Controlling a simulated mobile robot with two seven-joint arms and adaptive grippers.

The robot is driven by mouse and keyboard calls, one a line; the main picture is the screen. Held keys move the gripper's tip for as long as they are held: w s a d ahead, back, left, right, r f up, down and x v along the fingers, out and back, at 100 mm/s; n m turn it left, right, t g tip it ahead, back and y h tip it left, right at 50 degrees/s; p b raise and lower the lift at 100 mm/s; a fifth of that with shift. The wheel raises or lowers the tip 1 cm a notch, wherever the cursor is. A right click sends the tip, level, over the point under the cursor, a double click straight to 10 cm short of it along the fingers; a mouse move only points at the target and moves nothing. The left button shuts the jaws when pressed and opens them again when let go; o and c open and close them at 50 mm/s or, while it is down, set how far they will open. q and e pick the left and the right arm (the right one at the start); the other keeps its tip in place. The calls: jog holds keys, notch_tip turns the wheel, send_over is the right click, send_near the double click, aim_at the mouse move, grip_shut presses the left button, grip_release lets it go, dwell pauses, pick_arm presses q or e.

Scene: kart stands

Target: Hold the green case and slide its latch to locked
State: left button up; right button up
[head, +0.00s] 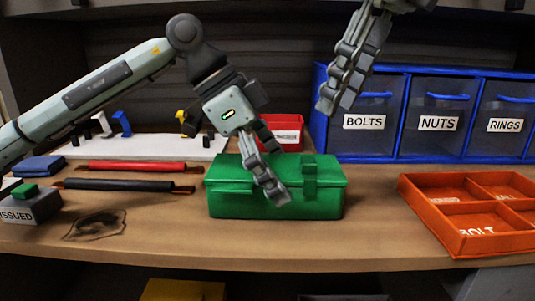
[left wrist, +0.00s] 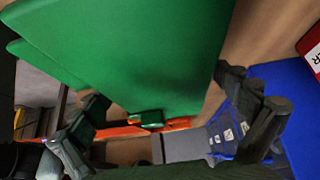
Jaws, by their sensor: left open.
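The green case (head: 232,203) sits closed on the bench in the middle of the head view. It fills much of the upper left wrist view (left wrist: 130,50). A raised green latch piece (head: 310,180) is on its front, right of centre; whether it is locked cannot be told. My left gripper (head: 274,172) is open at the case, with one finger in front of its face and the other near its lid. Contact cannot be made out. My right gripper (head: 325,104) hangs high above the bench, right of the case, apart from it; its opening is unclear.
A red bin (head: 292,122) stands behind the case. Blue drawers (head: 400,150) labelled BOLTS, NUTS and RINGS are at the back right. An orange divided tray (head: 420,205) is at right. Red (head: 130,166) and black (head: 125,185) bars lie at left. Bench between case and tray is clear.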

pick_arm(q)
jog(key=shift+x, duration=1.15)
jog(key=c, duration=1.4)
pick_arm(e)
jog(key=shift+c, duration=0.8)
jog(key=shift+w+d+f, duration=0.1)
jog(key=shift+d, duration=0.1)
jog(key=shift+c, duration=1.1)
jog(key=d+n+y, duration=0.1)
jog(key=w+d+f+n+g+y, duration=0.1)
jog(key=d, duration=0.1)
jog(key=d+n+y, duration=0.1)
jog(key=shift+w+d+f+g, duration=0.15)
jog(key=shift+d+f+g, duration=0.2)
jog(key=shift+g, duration=0.05)
grip_shut()
jog(key=d+n+y, duration=0.3)
jog(key=d+n, duration=0.1)
jog(key=d, duration=0.3)
jog(key=shift+w+d+f+n+g, duration=0.15)
jog(key=shift+w+f+n+g, duration=0.15)
jog(key=shift+w+f+n, duration=0.15)
